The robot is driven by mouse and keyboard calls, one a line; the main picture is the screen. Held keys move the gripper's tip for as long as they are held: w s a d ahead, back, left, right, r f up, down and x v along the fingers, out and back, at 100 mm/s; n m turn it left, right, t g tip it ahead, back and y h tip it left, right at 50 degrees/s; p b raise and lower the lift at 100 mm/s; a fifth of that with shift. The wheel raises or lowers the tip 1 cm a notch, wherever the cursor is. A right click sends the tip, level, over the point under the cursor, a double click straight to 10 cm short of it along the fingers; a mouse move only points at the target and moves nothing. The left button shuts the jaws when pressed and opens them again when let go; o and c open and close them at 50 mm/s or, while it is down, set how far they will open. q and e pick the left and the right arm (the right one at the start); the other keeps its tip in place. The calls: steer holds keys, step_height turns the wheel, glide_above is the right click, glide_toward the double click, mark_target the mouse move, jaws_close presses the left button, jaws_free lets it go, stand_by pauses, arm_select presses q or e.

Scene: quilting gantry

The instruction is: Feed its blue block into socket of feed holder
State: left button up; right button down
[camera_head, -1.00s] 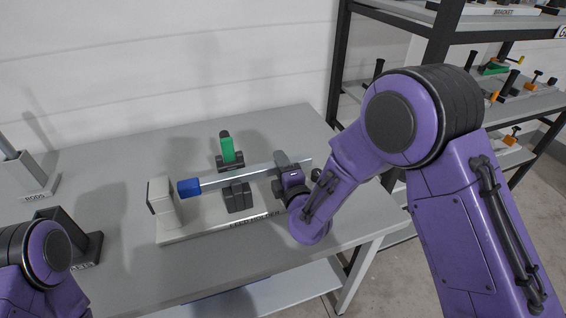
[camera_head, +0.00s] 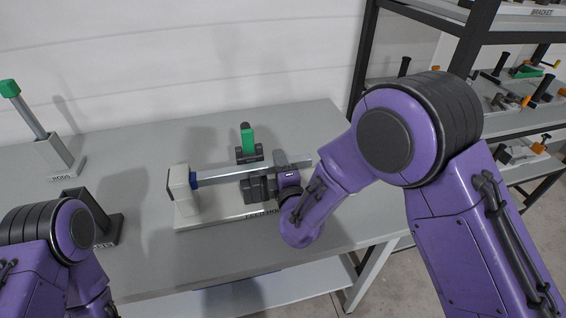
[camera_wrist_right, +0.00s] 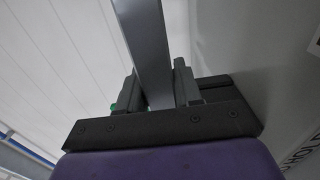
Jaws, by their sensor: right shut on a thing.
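The feed holder is a light base (camera_head: 222,215) with a white upright block (camera_head: 181,189) at its left end and a dark support (camera_head: 254,188) in the middle. A grey bar (camera_head: 228,172) lies level above it. The bar's blue block (camera_head: 193,180) is against the white block, mostly hidden, apparently in its socket; how deep I cannot tell. My right gripper (camera_head: 284,165) is shut on the bar near its right end. In the right wrist view the bar (camera_wrist_right: 146,45) runs between the fingers (camera_wrist_right: 158,88). My left arm shows at lower left; its gripper is out of view.
A green-topped clamp (camera_head: 248,140) stands behind the bar. A rods holder (camera_head: 58,155) with a green-tipped rod and a dark open holder (camera_head: 100,215) are on the left of the table. A shelf rack (camera_head: 460,75) stands at right.

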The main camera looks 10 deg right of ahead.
steer(key=shift+f, duration=0.15)
steer(key=c, duration=0.7)
jaws_free()
